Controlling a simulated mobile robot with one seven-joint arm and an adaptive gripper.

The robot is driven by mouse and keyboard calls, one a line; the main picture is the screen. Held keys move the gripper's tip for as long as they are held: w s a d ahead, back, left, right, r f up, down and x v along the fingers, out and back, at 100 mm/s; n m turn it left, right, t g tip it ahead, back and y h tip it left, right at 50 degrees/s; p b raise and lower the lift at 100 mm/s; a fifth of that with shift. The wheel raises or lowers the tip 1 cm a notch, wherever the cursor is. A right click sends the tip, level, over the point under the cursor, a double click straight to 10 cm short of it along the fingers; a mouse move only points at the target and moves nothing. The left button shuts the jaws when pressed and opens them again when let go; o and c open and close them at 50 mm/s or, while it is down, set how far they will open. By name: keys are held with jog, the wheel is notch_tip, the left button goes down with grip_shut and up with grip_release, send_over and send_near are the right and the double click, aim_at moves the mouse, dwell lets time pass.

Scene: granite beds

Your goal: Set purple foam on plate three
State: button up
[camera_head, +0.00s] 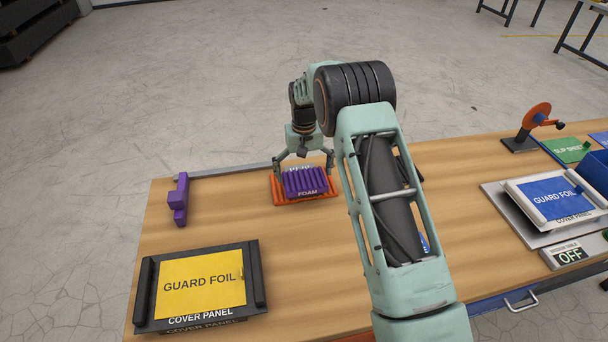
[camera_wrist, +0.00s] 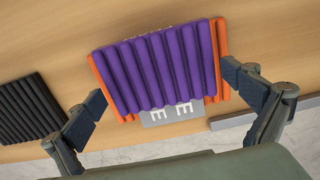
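The purple foam (camera_head: 306,183) is a ridged pad marked FOAM, on the far part of the wooden bench. It lies over an orange piece (camera_head: 277,191), whose edges show on both sides in the wrist view (camera_wrist: 222,60). A grey labelled plate (camera_wrist: 158,118) shows beyond its end; its label is only partly readable, so I cannot tell its number. My gripper (camera_head: 304,168) is over the foam. In the wrist view the purple foam (camera_wrist: 160,68) lies between the spread fingers, which are close to the orange edges. I see no clear grip.
A black ridged pad (camera_wrist: 28,108) lies beside the foam. A purple bracket (camera_head: 180,199) stands at left. A black-framed yellow GUARD FOIL panel (camera_head: 202,283) is front left. A blue foil panel (camera_head: 550,196) and orange-wheeled device (camera_head: 537,117) are right. Bare wood (camera_head: 235,222) lies between.

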aim_at(304, 176)
jog(key=shift+r, duration=0.15)
notch_tip(304, 176, up, 12)
jog(key=shift+b, duration=0.35)
dwell(0.6)
